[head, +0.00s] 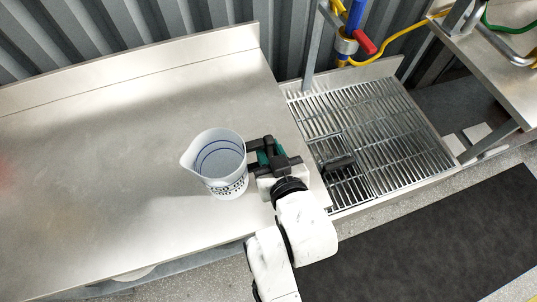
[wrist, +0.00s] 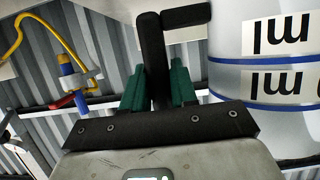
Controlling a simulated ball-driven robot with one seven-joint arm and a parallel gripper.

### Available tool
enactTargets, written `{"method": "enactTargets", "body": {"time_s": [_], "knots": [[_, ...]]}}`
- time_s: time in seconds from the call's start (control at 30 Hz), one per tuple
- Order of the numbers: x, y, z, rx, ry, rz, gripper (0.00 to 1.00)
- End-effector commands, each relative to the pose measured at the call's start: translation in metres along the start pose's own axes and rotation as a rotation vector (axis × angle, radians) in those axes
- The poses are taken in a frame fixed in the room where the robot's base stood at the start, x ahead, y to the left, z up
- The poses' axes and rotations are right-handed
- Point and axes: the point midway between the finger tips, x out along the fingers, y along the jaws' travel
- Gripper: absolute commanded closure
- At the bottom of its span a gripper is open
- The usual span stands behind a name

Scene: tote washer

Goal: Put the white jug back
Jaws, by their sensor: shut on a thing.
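The white jug (head: 222,178) is upright over the front right part of the steel counter, its spout to the left. It has blue lines and dark printing. In the wrist view the jug (wrist: 280,85) fills the right side, with blue bands and upside-down "ml" marks. My gripper (head: 268,153) is on the jug's right side. Its green-padded fingers (wrist: 157,88) are shut on the jug's black handle (wrist: 155,50). I cannot tell whether the jug's base touches the counter.
The steel counter (head: 110,150) is clear to the left and behind. To the right is a lower metal grating (head: 375,125) with a small dark object (head: 338,165) on it. A blue and red valve (head: 353,35) with a yellow hose stands behind the grating.

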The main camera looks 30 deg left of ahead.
Motion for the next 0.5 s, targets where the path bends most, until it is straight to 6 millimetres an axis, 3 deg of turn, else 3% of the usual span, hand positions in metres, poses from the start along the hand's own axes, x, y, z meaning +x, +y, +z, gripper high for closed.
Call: {"method": "enactTargets", "body": {"time_s": [0.23, 0.5], "knots": [[0.013, -0.001, 0.026, -0.001, -0.001, -0.001, 1.0], [0.015, 0.0, 0.03, -0.001, 0.002, 0.0, 1.0]]}}
